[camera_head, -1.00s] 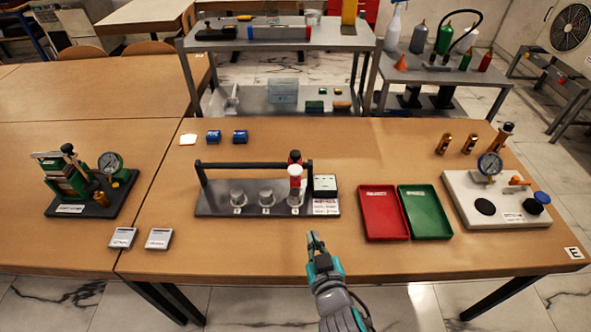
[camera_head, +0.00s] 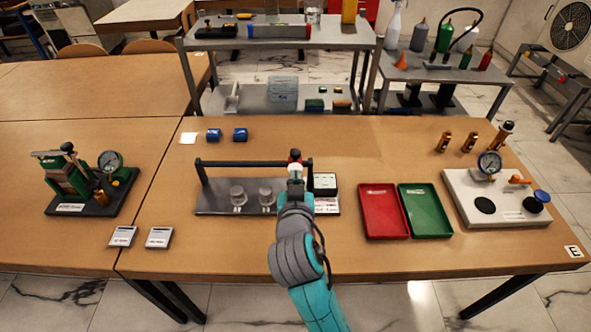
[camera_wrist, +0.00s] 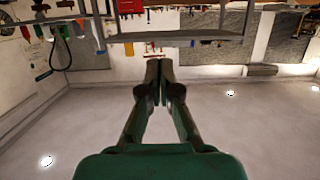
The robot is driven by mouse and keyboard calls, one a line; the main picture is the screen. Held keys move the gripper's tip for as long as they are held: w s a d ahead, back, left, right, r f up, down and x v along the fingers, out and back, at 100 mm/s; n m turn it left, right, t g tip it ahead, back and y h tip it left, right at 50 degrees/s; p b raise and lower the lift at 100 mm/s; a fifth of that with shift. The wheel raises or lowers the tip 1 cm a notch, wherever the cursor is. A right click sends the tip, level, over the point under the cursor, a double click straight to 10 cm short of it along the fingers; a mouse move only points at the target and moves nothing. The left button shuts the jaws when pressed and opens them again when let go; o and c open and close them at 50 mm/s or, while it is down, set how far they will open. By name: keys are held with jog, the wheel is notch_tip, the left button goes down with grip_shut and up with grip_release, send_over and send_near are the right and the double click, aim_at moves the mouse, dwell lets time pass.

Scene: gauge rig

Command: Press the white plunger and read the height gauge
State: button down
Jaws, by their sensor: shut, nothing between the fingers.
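The gauge rig is a grey base plate (camera_head: 215,202) with a black rail (camera_head: 240,164) along its back. Metal cylinders (camera_head: 238,195) stand on it. The white plunger (camera_head: 294,167) is at the right end, below a dark and red top (camera_head: 294,156). A small pale box with a dark side, seemingly the height readout (camera_head: 325,183), sits right of it; its reading is too small to make out. My gripper (camera_head: 296,180) is shut and empty, in front of the plunger and hiding its lower part. I cannot tell if they touch. In the wrist view the fingertips (camera_wrist: 160,70) are together.
A red tray (camera_head: 384,232) and a green tray (camera_head: 427,232) lie right of the rig. A white gauge stand (camera_head: 470,215) is at far right, a green press (camera_head: 70,180) at far left. Small labelled cards (camera_head: 158,238) lie at front left.

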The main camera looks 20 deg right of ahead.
send_over(296, 166)
jog(key=s+a, duration=0.1)
jog(key=s, duration=0.2)
notch_tip(296, 166, down, 2)
notch_tip(296, 166, down, 3)
jog(key=shift+w+f, duration=0.1)
jog(key=shift+w, duration=0.05)
jog(key=shift+f, duration=0.6)
jog(key=shift+f, duration=0.1)
jog(key=shift+f, duration=1.25)
